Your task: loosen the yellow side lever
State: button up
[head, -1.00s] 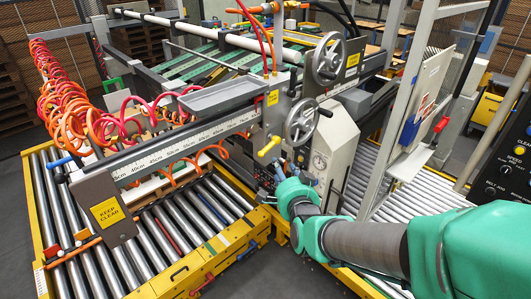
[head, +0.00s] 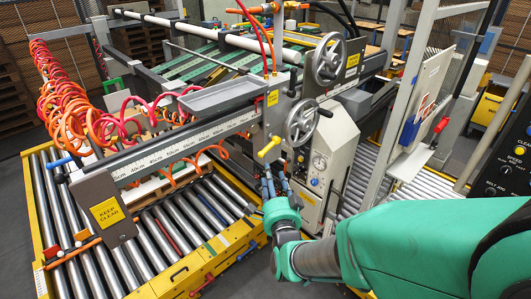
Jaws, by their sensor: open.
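The yellow side lever (head: 269,146) sticks out from the grey carriage block, below and left of the lower handwheel. My gripper (head: 267,177) is at the end of the green arm, a short way below the lever, with its fingers pointing up toward it. The two fingers show as thin dark shapes, apart and with nothing seen between them. The gripper appears clear of the lever, though the depth between them is hard to judge.
Two handwheels (head: 301,122) sit right above the lever. A gauge panel (head: 320,165) stands close right of the gripper. The ruled crossbar (head: 165,150) with a KEEP CLEAR plate (head: 108,211) runs left. Rollers (head: 180,232) lie below, and orange coiled hoses hang at left.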

aim_at(265, 153)
jog(key=w, duration=0.4)
jog(key=w+a, duration=0.1)
jog(key=w, duration=0.4)
jog(key=w+a, duration=0.1)
jog(key=w, duration=0.3)
jog(key=shift+w+a+b, duration=0.2)
jog(key=shift+a+b, duration=0.05)
jog(key=shift+b, duration=0.15)
jog(key=shift+c, duration=0.5)
grip_shut()
